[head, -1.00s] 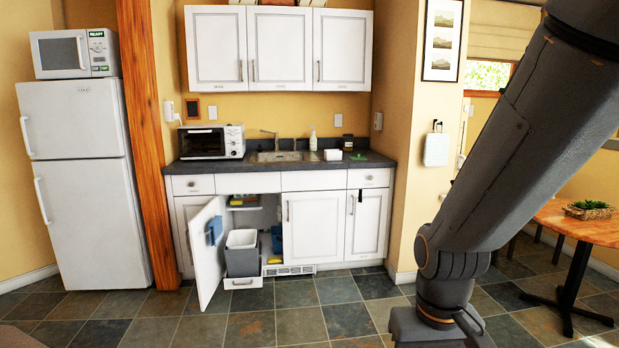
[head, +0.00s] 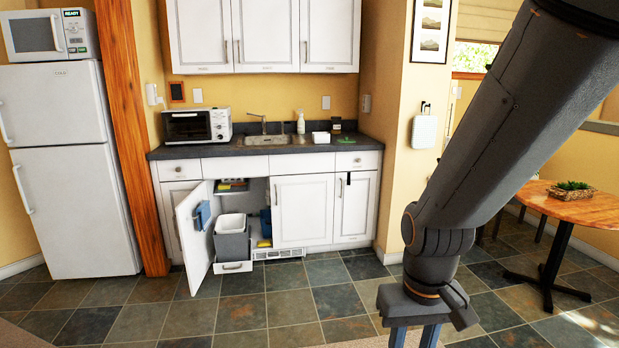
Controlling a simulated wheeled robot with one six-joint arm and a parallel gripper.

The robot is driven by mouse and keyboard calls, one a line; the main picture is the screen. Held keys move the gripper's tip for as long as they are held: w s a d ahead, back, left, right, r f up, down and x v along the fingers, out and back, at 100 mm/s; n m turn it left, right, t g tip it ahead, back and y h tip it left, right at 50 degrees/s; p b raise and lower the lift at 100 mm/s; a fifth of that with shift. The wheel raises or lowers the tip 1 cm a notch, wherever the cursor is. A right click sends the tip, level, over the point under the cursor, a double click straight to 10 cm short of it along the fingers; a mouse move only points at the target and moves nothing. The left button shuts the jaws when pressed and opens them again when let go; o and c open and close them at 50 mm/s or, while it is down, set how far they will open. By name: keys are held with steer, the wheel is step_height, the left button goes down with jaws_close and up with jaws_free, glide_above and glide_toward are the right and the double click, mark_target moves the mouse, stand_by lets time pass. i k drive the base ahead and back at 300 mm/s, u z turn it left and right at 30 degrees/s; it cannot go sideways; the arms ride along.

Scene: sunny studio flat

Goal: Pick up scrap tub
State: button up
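No tub is plainly marked as the scrap tub. A small white tub (head: 321,137) stands on the dark counter right of the sink, in the head view. A grey bin with a white-rimmed liner (head: 232,240) stands on a pull-out in the open cupboard under the sink. My gripper (head: 414,338) is at the bottom edge, in front of the counter and well apart from both. Its two fingers point down with a gap between them, and nothing shows in the gap. The fingertips are cut off by the frame.
The cupboard door (head: 195,238) stands open, jutting out left of the bin. A toaster oven (head: 197,126), sink (head: 268,141), soap bottle (head: 301,122) and green item (head: 345,140) are on the counter (head: 235,149). A round wooden table (head: 575,208) stands right. The tiled floor ahead is clear.

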mark_target(317, 137)
steer(key=z, duration=0.25)
steer(key=i, duration=3.2)
steer(key=u, duration=0.4)
steer(key=i, duration=0.95)
steer(key=u, duration=0.1)
